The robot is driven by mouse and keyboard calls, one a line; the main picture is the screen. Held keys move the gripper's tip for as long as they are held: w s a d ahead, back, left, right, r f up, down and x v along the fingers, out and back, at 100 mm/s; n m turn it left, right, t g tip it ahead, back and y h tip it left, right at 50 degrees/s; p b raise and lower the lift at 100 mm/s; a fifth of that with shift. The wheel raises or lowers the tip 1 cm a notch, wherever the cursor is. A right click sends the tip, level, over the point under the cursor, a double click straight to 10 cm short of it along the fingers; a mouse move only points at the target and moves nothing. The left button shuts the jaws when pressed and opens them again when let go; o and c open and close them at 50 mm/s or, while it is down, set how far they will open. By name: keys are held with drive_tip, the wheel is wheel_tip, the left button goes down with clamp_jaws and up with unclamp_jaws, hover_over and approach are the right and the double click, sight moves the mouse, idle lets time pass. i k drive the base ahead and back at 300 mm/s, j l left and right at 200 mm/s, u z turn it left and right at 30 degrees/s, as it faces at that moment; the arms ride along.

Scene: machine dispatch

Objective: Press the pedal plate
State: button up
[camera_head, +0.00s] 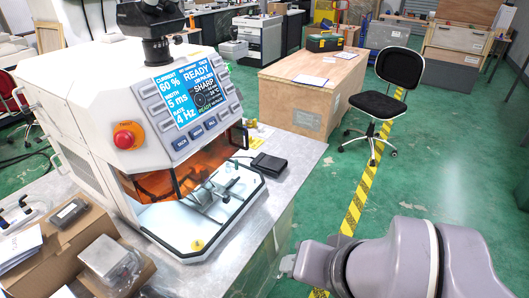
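A small black box that looks like the pedal (269,164) lies on the metal tabletop, right of the white machine's open front. Its upper face is dark, and I cannot make out whether the plate is pressed down. The white machine (95,85) has a lit screen reading READY (193,92) and a red button on a yellow base (126,138). My grey arm enters from the lower right, and its end, my gripper (288,265), is in front of and below the pedal in the picture, well apart from it. Its fingers cannot be made out.
The metal table (290,165) has a free edge near the pedal. A cardboard box (75,240) with parts stands at lower left. A wooden crate (305,95) and a black chair (380,95) stand beyond. Green floor with yellow-black tape (358,205) is open at right.

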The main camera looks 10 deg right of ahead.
sight(269, 162)
drive_tip(key=i+l+u, duration=0.1)
drive_tip(key=i+u, duration=0.15)
drive_tip(key=i, duration=0.8)
